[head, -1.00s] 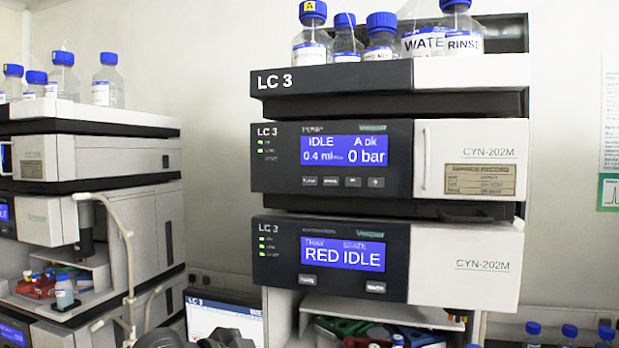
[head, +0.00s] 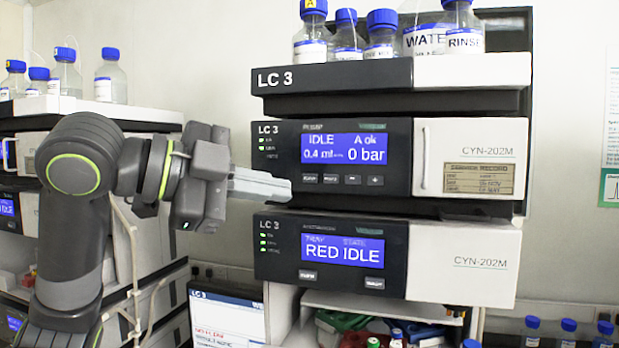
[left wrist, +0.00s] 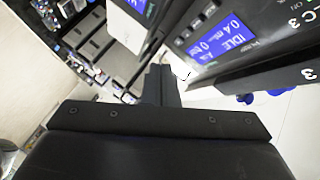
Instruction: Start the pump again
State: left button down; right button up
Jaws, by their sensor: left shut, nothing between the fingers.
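The pump module (head: 275,150) of LC 3 is the upper unit with a blue screen (head: 344,149) reading IDLE, A ok, 0.4 ml and 0 bar. A row of small buttons (head: 342,180) sits under that screen. My left gripper (head: 288,188) is shut and empty, its fingertips pointing right at the lower left of the pump panel, left of the buttons. Whether it touches the panel I cannot tell. My right gripper is not in view.
Below the pump is a module with a screen (head: 342,252) reading RED IDLE and two buttons. Bottles with blue caps (head: 312,35) stand on top of the stack. Another stack (head: 30,120) is at left, behind my arm. A monitor (head: 226,318) stands below.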

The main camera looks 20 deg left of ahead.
aim_at(310, 178)
pick_arm(q)
jog(key=shift+w, duration=0.1)
dwell(0.3)
jog(key=shift+w+d+p, duration=0.15)
jog(key=shift+w+p, duration=1.25)
jog(key=shift+w, duration=2.95)
jog(key=shift+w+r, duration=0.1)
jog(key=shift+w, duration=0.05)
jog(key=shift+w+p, duration=0.25)
jog(key=shift+p, duration=0.1)
